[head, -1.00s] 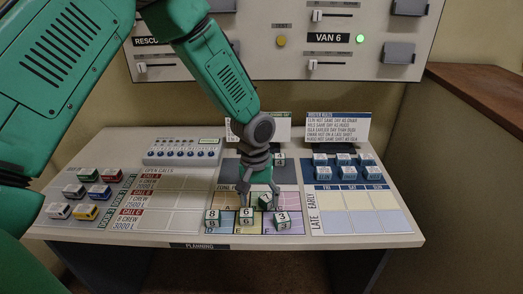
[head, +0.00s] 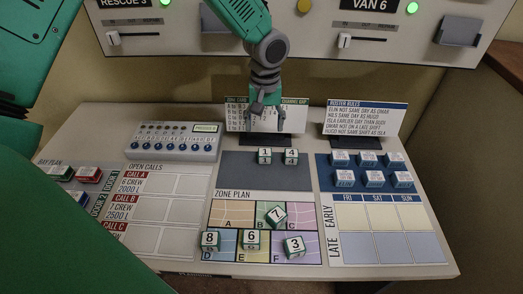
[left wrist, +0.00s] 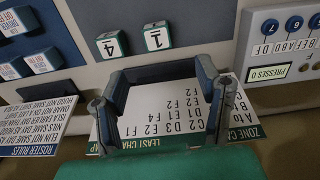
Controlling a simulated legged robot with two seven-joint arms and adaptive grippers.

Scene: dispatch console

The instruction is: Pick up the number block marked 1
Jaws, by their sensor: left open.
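The number block marked 1 (head: 264,156) is a white and green cube on the dark grey pad (head: 240,172), behind the zone plan. It also shows in the left wrist view (left wrist: 157,36), upside down, beyond the fingertips. The block marked 4 (head: 291,156) stands close to its right in the head view. My left gripper (head: 265,108) is open and empty, behind and above block 1, in front of the channel card (head: 237,115). Its fingers also show in the left wrist view (left wrist: 158,74), apart from both blocks. My right gripper is not in view.
Blocks 7 (head: 275,215), 8 (head: 210,241), 6 (head: 251,239) and 3 (head: 294,246) sit on the zone plan (head: 225,212). Blue roster blocks (head: 373,178) stand right of the pad. A box with knobs (head: 172,141) stands left. The roster rules card (head: 365,118) stands behind.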

